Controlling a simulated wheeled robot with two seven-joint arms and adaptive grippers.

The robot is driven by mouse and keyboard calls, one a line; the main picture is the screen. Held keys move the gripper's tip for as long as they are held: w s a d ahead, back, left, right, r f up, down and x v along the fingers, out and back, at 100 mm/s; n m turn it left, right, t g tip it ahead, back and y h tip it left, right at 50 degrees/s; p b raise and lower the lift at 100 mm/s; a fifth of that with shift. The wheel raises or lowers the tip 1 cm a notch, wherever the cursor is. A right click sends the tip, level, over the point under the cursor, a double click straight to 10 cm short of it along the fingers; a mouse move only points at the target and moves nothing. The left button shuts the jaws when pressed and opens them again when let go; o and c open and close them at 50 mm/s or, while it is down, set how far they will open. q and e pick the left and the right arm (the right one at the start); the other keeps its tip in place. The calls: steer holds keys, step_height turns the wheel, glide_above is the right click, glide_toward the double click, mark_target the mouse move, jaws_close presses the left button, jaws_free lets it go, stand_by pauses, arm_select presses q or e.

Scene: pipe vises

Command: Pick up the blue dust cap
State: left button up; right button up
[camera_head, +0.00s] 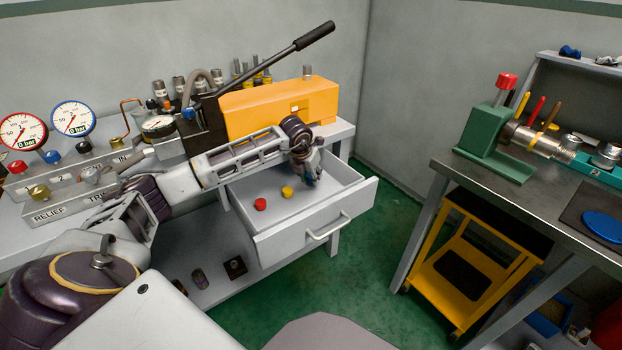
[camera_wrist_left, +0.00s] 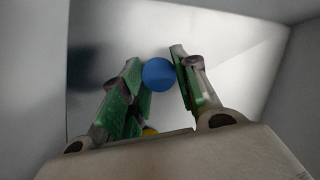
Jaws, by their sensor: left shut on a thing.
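The blue dust cap (camera_wrist_left: 158,74) shows as a round blue disc between the fingertips of my left gripper (camera_wrist_left: 160,72) in the left wrist view. The gripper is shut on it. In the head view my left gripper (camera_head: 310,174) points down into the open drawer (camera_head: 352,209), near its back right part. There the fingers mostly hide the blue cap. A red cap (camera_head: 260,204) and a yellow cap (camera_head: 287,192) lie on the drawer floor to the left of the gripper. A bit of the yellow cap (camera_wrist_left: 150,131) shows in the left wrist view. My right gripper is not in view.
The drawer walls surround my left gripper. Above the drawer, the bench carries a yellow box (camera_head: 280,108), a pump with a long lever (camera_head: 270,57) and gauges (camera_head: 73,118). On the right, a dark workbench (camera_head: 500,185) holds a green vise (camera_head: 490,140). Green floor lies between.

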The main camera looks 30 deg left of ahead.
arm_select(q)
step_height(320, 180, up, 17)
steer(key=p, duration=0.3)
steer(key=shift+f, duration=0.15)
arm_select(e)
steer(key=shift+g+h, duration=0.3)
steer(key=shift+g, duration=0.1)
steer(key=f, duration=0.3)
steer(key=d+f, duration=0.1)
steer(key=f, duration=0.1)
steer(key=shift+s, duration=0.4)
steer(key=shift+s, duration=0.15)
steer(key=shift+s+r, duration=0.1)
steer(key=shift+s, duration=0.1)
